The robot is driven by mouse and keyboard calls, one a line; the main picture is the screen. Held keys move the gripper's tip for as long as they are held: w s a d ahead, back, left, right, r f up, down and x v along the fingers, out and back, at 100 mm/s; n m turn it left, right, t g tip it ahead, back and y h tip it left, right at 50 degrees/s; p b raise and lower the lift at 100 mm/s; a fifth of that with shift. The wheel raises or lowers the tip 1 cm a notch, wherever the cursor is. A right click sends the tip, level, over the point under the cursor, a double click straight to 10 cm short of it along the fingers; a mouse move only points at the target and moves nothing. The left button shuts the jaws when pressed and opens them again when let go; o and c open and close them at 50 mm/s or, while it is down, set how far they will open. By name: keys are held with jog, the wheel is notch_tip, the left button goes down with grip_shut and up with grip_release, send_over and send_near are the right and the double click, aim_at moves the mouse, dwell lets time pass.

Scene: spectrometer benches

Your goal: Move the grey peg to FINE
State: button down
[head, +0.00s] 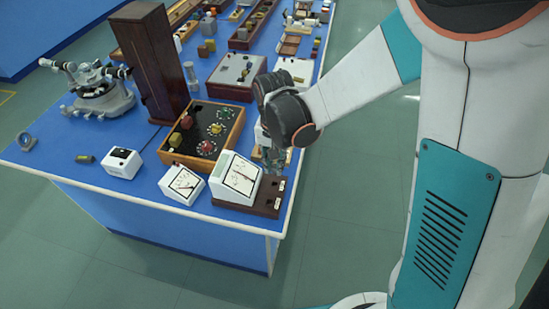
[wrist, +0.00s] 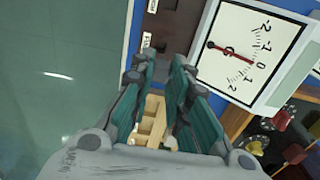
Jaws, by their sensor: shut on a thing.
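My gripper (head: 273,160) is low over the right end of a dark wooden base (head: 232,205) at the table's near right corner. In the wrist view its teal-padded fingers (wrist: 160,65) are close together, shut on what I take to be the grey peg, which the fingers mostly hide. The base also shows in the wrist view (wrist: 177,25), with two small white labels (wrist: 152,5) near the fingertips; I cannot read them surely. A white meter (head: 236,178) stands on the base, its red needle near 0 in the wrist view (wrist: 232,52). I cannot tell whether the peg touches the base.
A second white meter (head: 182,185), a white box (head: 122,162) and a wooden-framed black panel with knobs (head: 205,130) stand left of the base. A light wooden piece (wrist: 151,120) shows between my fingers. The table edge and open floor (head: 335,215) lie to the right.

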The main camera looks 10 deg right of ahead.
jog(key=shift+f, duration=0.35)
jog(key=shift+f+b, duration=2.45)
jog(key=shift+f, duration=0.65)
jog(key=c, duration=1.4)
grip_release()
jog(key=shift+c, duration=0.2)
jog(key=shift+r, duration=3.75)
